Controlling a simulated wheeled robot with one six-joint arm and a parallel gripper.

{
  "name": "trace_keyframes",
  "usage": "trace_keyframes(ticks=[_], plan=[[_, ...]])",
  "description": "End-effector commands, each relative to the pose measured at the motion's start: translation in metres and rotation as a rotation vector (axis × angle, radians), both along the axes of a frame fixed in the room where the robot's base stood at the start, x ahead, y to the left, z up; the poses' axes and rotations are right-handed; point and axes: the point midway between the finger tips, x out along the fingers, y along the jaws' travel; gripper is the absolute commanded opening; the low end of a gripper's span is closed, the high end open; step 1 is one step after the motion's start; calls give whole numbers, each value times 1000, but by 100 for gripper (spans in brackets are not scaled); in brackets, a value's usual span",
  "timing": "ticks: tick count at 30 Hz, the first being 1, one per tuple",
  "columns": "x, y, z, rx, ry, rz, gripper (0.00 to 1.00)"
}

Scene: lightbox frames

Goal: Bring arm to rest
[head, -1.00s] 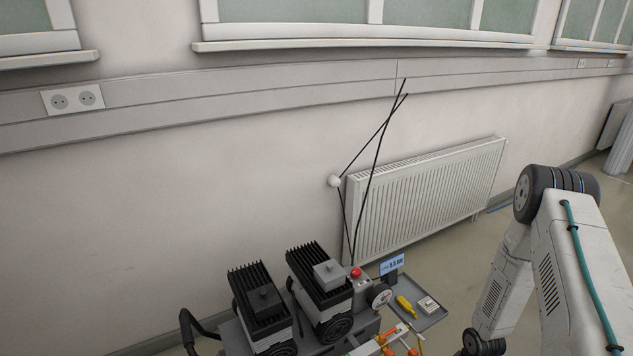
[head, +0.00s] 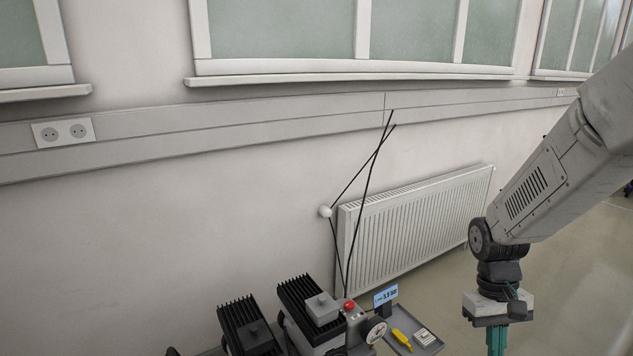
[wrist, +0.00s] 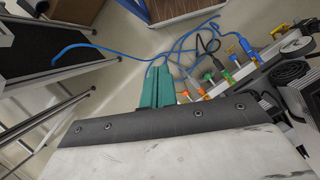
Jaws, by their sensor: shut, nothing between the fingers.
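My arm comes in from the right in the head view, and its wrist hangs down at the lower right. My gripper (head: 496,341) has teal fingers that point down, and the frame's bottom edge cuts them off. In the wrist view the teal fingers of my gripper (wrist: 157,88) are together with nothing between them. They are above the floor, to the left of the machine's row of hose fittings, and appear to touch nothing.
A compressor-like machine (head: 312,309) with a red button stands at bottom centre. A grey tray (head: 393,340) beside it holds a yellow item (head: 402,338). A radiator (head: 412,222) is on the wall. Blue hoses (wrist: 120,48) lie on the floor near a dark platform (wrist: 45,55).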

Motion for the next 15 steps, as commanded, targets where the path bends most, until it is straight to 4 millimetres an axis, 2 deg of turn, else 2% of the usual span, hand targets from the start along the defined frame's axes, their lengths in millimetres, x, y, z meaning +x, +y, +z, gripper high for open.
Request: trace_keyframes(ticks=[1, 6, 15], plan=[[-8, 9, 20, -3, -19, -10, 0], [-42, 37, 72, 3, -61, -39, 0], [-101, 77, 137, 33, -218, -22, 0]])
